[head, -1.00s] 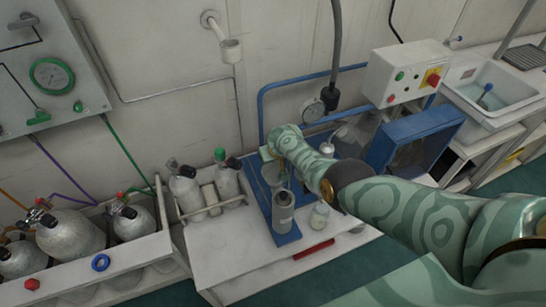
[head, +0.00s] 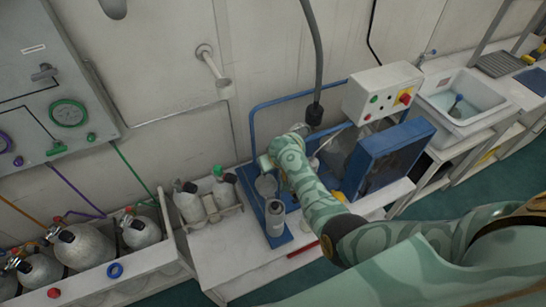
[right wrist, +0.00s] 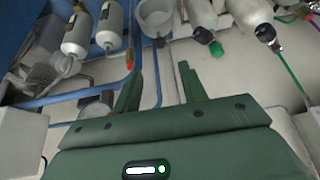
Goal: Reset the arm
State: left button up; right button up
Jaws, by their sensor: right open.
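My right arm (head: 320,205), green and patterned, reaches in from the lower right over the white bench (head: 232,275). Its hand is at the blue stand (head: 277,240), close to the wall; the fingertips are hard to make out in the head view. My left gripper is not in view.
Grey cylinders in a rack (head: 212,208) stand left of the stand, and a grey container (head: 275,215) stands on it. A blue box (head: 385,160) and a control box (head: 383,92) are to the right. Larger cylinders (head: 85,245) fill the trough at left.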

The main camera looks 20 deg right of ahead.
jog(key=shift+s+r, duration=0.15)
jog(key=shift+r, duration=0.1)
dwell(0.4)
jog(key=s+f+n+b, duration=0.1)
jog(key=s+f+b, duration=0.55)
jog(key=f, duration=0.65)
jog(key=s+f+b, duration=0.3)
jog(key=s+f, duration=0.7)
jog(key=f, duration=0.4)
jog(key=s+d+f+g+b, duration=0.1)
jog(key=s+f+b, duration=0.2)
jog(key=s+f, duration=0.3)
jog(key=s+d+f+n+g+b, duration=0.1)
jog(key=s+f+b, duration=0.3)
jog(key=s, duration=1.3)
jog(key=s+d+f+n+g+b, duration=0.1)
jog(key=s+f+g+b, duration=0.1)
jog(key=s+f, duration=0.7)
jog(key=s+b, duration=0.1)
jog(key=s, duration=0.2)
jog(key=shift+f+g, duration=0.2)
jog(key=shift+g, duration=0.1)
